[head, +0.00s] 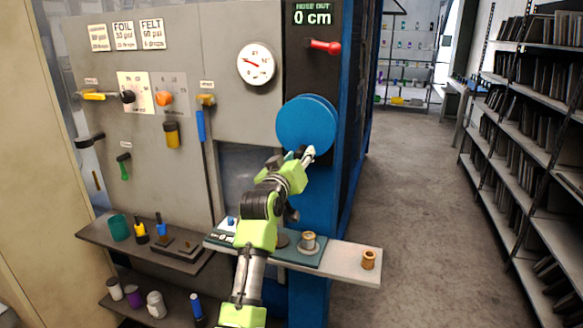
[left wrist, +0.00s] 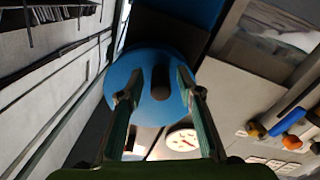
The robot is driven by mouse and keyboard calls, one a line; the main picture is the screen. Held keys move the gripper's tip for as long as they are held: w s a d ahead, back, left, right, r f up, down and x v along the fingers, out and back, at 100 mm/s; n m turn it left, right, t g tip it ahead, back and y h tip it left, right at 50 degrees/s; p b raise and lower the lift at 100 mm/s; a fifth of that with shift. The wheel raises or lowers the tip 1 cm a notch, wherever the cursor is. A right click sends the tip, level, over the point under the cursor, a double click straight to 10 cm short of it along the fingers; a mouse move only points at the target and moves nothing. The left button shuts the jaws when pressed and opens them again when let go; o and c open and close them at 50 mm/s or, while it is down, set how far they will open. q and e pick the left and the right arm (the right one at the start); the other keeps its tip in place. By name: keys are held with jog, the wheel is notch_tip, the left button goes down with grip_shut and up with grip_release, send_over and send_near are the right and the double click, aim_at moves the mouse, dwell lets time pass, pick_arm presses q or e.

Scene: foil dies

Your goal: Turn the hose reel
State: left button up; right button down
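The hose reel (head: 306,118) is a round blue disc on the front of a blue upright panel. In the left wrist view the reel's blue disc (left wrist: 140,70) fills the middle, with a dark peg-like handle (left wrist: 160,82) standing out from it. My left gripper (head: 304,154) is at the reel's lower edge in the head view. In the left wrist view its two fingers (left wrist: 158,86) are spread apart, one on each side of the handle, with gaps visible. The handle is hidden in the head view. My right gripper is not in view.
A display (head: 312,18) above the reel reads "HOSE OUT 0 cm". A red lever (head: 325,46) and a round dial (head: 257,64) are nearby. Below, a ledge (head: 345,268) carries spools. Handles and knobs line the grey panel at left. The floor (head: 408,190) at right is open before shelves.

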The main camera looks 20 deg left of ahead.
pick_arm(q)
jog(key=s, duration=1)
jog(key=shift+s, duration=0.4)
jog(key=shift+a, duration=0.15)
